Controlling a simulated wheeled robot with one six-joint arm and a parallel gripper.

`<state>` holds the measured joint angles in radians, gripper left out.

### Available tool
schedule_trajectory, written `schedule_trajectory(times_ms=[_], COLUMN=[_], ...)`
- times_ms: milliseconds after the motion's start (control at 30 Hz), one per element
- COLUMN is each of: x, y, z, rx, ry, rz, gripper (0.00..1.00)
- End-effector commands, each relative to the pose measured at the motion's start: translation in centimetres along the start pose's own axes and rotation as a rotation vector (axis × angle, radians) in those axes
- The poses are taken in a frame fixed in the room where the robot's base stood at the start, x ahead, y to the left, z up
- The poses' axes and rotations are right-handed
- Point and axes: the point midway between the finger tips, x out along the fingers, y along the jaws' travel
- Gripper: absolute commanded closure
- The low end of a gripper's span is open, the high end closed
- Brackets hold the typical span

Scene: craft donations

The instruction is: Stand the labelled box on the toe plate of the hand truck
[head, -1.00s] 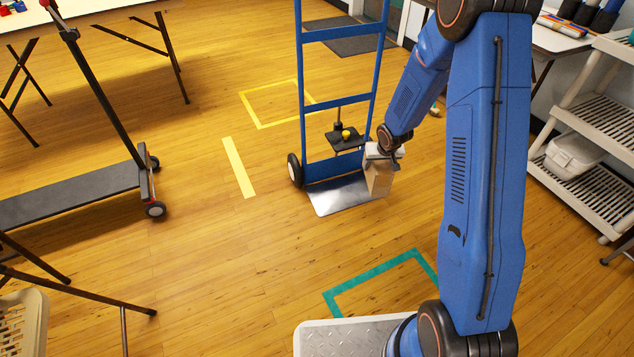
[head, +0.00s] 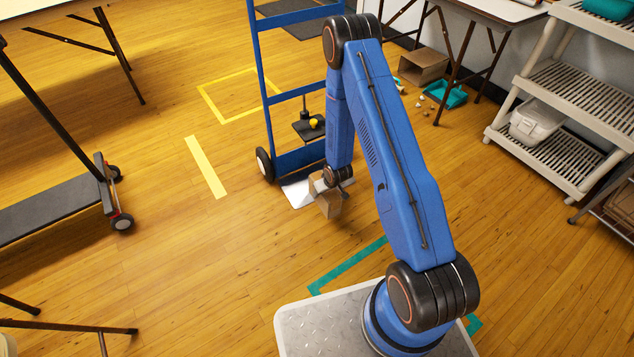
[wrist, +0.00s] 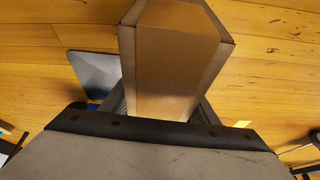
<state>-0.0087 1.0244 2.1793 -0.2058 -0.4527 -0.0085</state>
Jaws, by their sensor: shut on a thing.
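The brown cardboard box (head: 329,206) is held by my gripper (head: 323,184), which is shut on it. In the wrist view the box (wrist: 175,60) fills the upper middle, between the fingers of my gripper (wrist: 165,105). I cannot make out a label on it. The blue hand truck (head: 265,90) stands upright behind the box. Its silver toe plate (head: 297,194) lies at floor level, partly hidden by the box and my arm. The plate also shows in the wrist view (wrist: 95,72), to the left of the box. I cannot tell whether the box touches the plate.
A yellow ball on a dark stand (head: 312,125) shows behind the hand truck's frame. A flat cart (head: 60,200) stands at left. Shelves (head: 560,140), an open carton (head: 424,66) and a teal dustpan (head: 447,95) are at right. Floor left of the plate is clear.

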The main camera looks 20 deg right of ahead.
Motion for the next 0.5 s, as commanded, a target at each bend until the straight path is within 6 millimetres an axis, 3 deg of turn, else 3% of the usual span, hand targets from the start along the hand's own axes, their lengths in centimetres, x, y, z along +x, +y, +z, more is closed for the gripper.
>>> schedule_trajectory(times_ms=[100, 233, 500], x=[1.2, 1.9, 3.8], y=[-0.1, -0.1, -0.2], z=[1.1, 1.1, -3.6], rx=[-0.012, -0.019, -0.020], ry=[0.000, 0.002, 0.004], rz=[0.001, 0.002, 0.003], gripper=[0.84, 0.84, 0.84])
